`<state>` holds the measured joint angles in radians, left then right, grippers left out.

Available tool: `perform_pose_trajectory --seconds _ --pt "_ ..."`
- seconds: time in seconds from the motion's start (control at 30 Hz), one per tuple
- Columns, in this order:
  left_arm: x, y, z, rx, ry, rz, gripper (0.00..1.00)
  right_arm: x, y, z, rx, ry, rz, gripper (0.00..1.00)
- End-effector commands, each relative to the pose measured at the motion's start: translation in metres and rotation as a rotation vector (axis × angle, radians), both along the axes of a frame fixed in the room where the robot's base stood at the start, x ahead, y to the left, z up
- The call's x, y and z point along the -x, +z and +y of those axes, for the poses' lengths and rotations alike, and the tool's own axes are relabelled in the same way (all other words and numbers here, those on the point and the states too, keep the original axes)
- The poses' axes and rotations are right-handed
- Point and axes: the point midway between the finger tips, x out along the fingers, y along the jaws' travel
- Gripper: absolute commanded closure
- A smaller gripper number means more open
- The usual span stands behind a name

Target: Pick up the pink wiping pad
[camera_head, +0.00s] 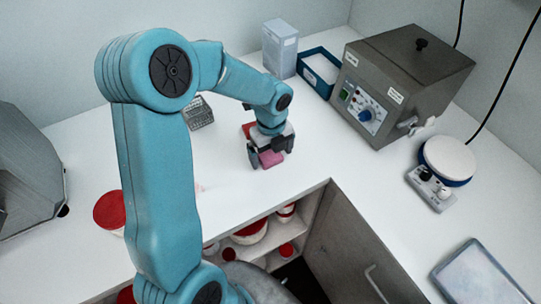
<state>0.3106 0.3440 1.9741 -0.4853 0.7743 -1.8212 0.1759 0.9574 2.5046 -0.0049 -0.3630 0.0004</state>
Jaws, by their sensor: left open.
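The pink wiping pad (270,158) lies on the white counter near its front edge, in the middle of the head view. My left gripper (268,154) is right above it, pointing down. Its fingers are open and sit at the sides of the pad. The back part of the pad is hidden by the gripper, and I cannot tell whether the fingers touch it. My right gripper is not in view.
A grey box-shaped device (405,80) with a blue dial stands at the right. Behind are a blue tray (318,70) and a pale box (280,48). A small hotplate-like device (447,162) and a tablet (480,275) lie at right. A cabinet door (350,240) stands below the counter.

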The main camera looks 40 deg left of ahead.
Motion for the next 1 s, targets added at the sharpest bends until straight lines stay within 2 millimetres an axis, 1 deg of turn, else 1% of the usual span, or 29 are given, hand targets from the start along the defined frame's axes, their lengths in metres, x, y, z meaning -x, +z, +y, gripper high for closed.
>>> perform_pose_trajectory --seconds 0.1,0.27,0.37,0.4,0.43,0.47,0.53,0.57,0.73,0.83,0.97,1.0 --pt "0.000 -0.006 0.001 0.000 0.001 0.000 0.01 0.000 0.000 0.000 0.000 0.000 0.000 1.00" --pt "0.000 -0.006 0.001 -0.001 0.001 -0.001 0.01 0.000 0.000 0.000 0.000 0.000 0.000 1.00" --pt "0.000 -0.005 0.001 -0.001 0.001 -0.001 0.30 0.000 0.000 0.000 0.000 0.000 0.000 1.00" --pt "0.000 -0.005 0.000 -0.001 0.001 -0.001 0.43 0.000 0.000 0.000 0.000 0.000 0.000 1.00" --pt "0.000 -0.005 0.001 -0.001 0.001 0.000 0.53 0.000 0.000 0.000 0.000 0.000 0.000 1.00" --pt "0.000 -0.005 0.001 -0.001 0.001 0.000 0.60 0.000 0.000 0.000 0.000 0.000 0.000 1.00" --pt "0.000 -0.005 0.000 -0.001 0.001 -0.001 0.60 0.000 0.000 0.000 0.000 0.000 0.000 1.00" --pt "0.000 -0.005 0.000 -0.001 0.001 -0.001 0.65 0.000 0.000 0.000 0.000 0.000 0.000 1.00" --pt "0.000 -0.005 0.000 -0.001 0.000 -0.001 0.65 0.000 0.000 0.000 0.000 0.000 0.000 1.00" --pt "0.000 -0.001 0.001 -0.001 0.001 -0.001 0.65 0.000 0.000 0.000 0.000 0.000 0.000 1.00" --pt "-0.001 0.012 0.001 -0.003 0.000 -0.004 0.65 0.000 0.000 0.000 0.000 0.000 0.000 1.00" --pt "-0.001 0.019 0.001 -0.002 0.001 -0.006 0.65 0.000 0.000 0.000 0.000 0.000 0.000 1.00"
